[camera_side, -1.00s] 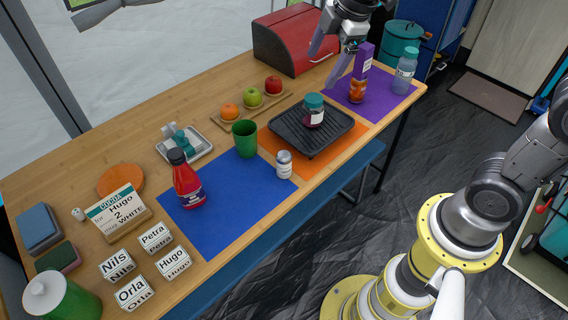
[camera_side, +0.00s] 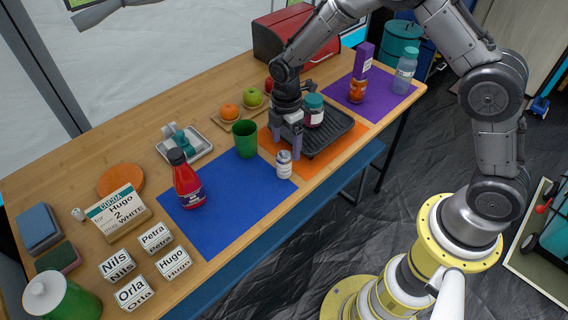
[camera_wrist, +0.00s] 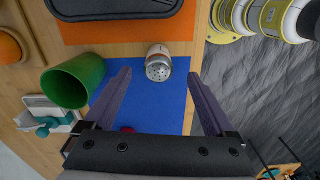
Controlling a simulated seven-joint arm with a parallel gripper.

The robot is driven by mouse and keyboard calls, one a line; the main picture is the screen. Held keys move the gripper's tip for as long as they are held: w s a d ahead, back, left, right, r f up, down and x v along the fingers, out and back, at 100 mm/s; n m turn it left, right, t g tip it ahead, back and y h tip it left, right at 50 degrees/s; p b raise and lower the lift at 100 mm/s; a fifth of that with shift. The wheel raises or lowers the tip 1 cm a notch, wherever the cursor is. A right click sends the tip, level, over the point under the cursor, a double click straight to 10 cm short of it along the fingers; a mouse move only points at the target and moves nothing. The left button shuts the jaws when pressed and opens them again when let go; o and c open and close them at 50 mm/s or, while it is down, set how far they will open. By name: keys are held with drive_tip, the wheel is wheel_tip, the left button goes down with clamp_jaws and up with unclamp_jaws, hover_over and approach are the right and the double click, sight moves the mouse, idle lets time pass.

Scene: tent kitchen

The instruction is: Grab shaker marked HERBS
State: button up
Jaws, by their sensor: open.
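A small shaker (camera_side: 284,165) with a pale label and a grey lid stands on the right edge of the blue mat (camera_side: 229,203). Its label is too small to read. In the wrist view the shaker (camera_wrist: 158,62) shows its holed metal top, between the lines of the two fingers and near their tips. My gripper (camera_side: 287,145) is open and empty, pointing down just above and behind the shaker. In the wrist view the gripper (camera_wrist: 160,76) has its fingers apart on either side, with no visible contact.
A green cup (camera_side: 245,139) stands close to the left of my gripper. A black grill tray (camera_side: 335,137) with a teal-lidded jar (camera_side: 313,112) is close on the right. A red bottle (camera_side: 187,180) stands on the blue mat. The mat's front part is clear.

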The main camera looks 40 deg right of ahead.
sight(284, 153)
drive_tip(key=f, duration=0.7)
drive_tip(key=shift+w+a+f, duration=0.1)
drive_tip(key=shift+a, duration=0.1)
clamp_jaws()
